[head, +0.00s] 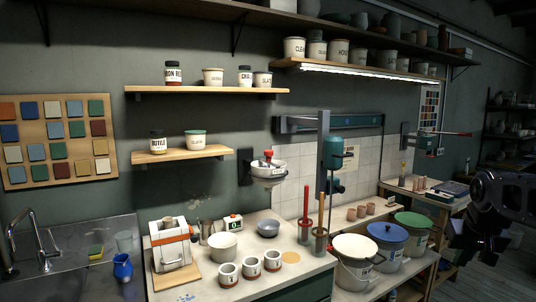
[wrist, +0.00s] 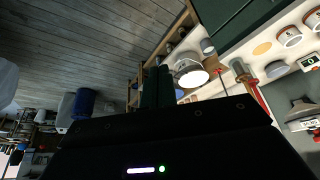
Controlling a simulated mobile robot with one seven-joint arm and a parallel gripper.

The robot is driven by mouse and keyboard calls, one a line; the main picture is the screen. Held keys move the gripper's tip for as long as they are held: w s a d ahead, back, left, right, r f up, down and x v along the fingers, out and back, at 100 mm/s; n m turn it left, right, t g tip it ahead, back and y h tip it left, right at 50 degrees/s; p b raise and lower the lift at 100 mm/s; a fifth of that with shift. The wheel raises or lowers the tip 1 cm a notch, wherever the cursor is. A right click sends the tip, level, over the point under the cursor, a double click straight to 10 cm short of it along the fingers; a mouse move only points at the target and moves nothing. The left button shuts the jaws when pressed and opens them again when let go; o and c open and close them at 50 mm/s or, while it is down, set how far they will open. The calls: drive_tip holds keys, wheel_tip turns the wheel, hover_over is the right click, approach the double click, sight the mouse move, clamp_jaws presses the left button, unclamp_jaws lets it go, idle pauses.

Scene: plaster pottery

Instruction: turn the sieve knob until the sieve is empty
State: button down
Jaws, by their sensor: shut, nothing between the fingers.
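The sieve (head: 268,180) is a white bowl-shaped device fixed to the wall above the counter, below the right end of the shelves. Its red knob (head: 268,155) sits on top. Whether anything is inside the sieve cannot be seen. My gripper (head: 468,246) is at the far right in the head view, dark, far from the sieve and touching nothing. In the wrist view its dark fingers (wrist: 158,72) are together and empty.
The counter below holds a white bowl (head: 222,246), a scale (head: 233,222), a grey bowl (head: 268,228) and several numbered cups (head: 251,267). Lidded buckets (head: 388,240) stand between counter and gripper.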

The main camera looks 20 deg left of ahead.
idle(0.3)
drive_tip(key=c, duration=1.6)
unclamp_jaws()
drive_tip(key=shift+w+r, duration=0.2)
drive_tip(key=shift+w, duration=0.05)
drive_tip(key=o, duration=0.8)
drive_tip(key=w+r+h, duration=0.1)
drive_tip(key=w+r, duration=0.3)
drive_tip(key=w, duration=0.3)
drive_tip(key=shift+w+h, duration=0.35)
drive_tip(key=shift+h, duration=0.05)
drive_tip(key=w+a+r+t+h, duration=0.1)
drive_tip(key=w+a+r, duration=0.3)
drive_tip(key=w, duration=0.5)
drive_tip(key=w+a+r+m+t+h, duration=0.1)
drive_tip(key=w+a+r+t+h, duration=0.1)
drive_tip(key=w+a, duration=0.55)
drive_tip(key=w+a+r+t+h, duration=0.1)
drive_tip(key=w+a+r, duration=0.25)
drive_tip(key=w, duration=0.65)
drive_tip(key=w+a+t, duration=0.3)
drive_tip(key=w+a, duration=0.4)
drive_tip(key=a, duration=0.4)
drive_tip(key=n+t+y, duration=0.1)
drive_tip(key=t+y, duration=0.5)
approach(267, 153)
drive_tip(key=w, duration=1.2)
drive_tip(key=shift+w+f, duration=0.15)
drive_tip(key=shift+f, duration=0.1)
